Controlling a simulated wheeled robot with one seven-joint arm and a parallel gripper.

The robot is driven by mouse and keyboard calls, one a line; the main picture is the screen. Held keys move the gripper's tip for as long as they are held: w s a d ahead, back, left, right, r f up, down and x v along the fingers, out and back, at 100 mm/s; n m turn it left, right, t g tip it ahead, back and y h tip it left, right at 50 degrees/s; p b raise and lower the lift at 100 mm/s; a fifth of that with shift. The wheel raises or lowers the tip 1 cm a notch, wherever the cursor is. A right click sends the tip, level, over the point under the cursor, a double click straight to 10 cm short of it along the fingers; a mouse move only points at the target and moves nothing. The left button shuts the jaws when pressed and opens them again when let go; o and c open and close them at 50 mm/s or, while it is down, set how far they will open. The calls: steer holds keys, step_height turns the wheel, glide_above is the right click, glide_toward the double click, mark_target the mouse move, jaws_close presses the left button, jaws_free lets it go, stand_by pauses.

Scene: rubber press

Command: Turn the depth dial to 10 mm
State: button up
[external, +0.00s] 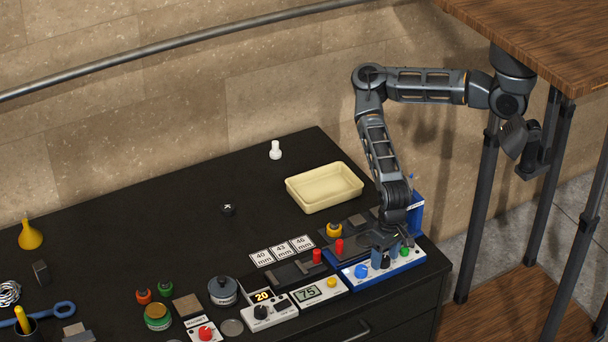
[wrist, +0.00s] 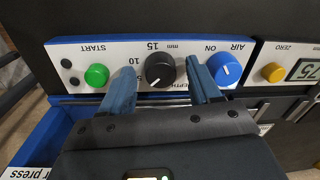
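The depth dial (wrist: 160,71) is a black round knob on the white panel of a blue-based press. The wrist view shows it upside down, with marks 15, 10 and a partly hidden 5. Its white pointer line appears to face down-left, near the 5. My gripper (wrist: 158,62) is open, with one blue finger on each side of the dial and a visible gap on both sides. I cannot tell how deep the fingertips reach. In the external view my gripper (external: 384,257) is low over the press panel (external: 410,261) and largely covers the dial.
A green START button (wrist: 97,75) is just left of the fingers in the wrist view. A blue AIR knob (wrist: 224,69) is close to the right finger. A yellow ZERO knob (wrist: 273,72) and a display reading 75 (wrist: 306,70) are farther right. A cream tray (external: 325,188) stands behind.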

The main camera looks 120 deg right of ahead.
steer(key=c, duration=1)
steer(key=shift+f+m+b, duration=0.15)
steer(key=shift+m+b, duration=0.15)
steer(key=shift+b, duration=0.3)
steer(key=m+b, duration=0.1)
steer(key=b, duration=0.2)
steer(key=shift+f+m, duration=0.2)
steer(key=shift+m, duration=0.2)
steer(key=m+b, duration=0.3)
steer(key=b, duration=0.3)
steer(key=shift+f+m, duration=0.1)
steer(key=shift+m, duration=0.2)
steer(key=m+b, duration=0.3)
steer(key=b, duration=0.2)
steer(key=shift+a+h, duration=0.1)
steer(key=shift+h, duration=0.2)
steer(key=m+b, duration=0.2)
steer(key=b, duration=0.1)
steer(key=shift+r+m, duration=0.3)
steer(key=shift+r, duration=0.05)
steer(key=shift+r+b, duration=0.1)
steer(key=shift+b, duration=0.2)
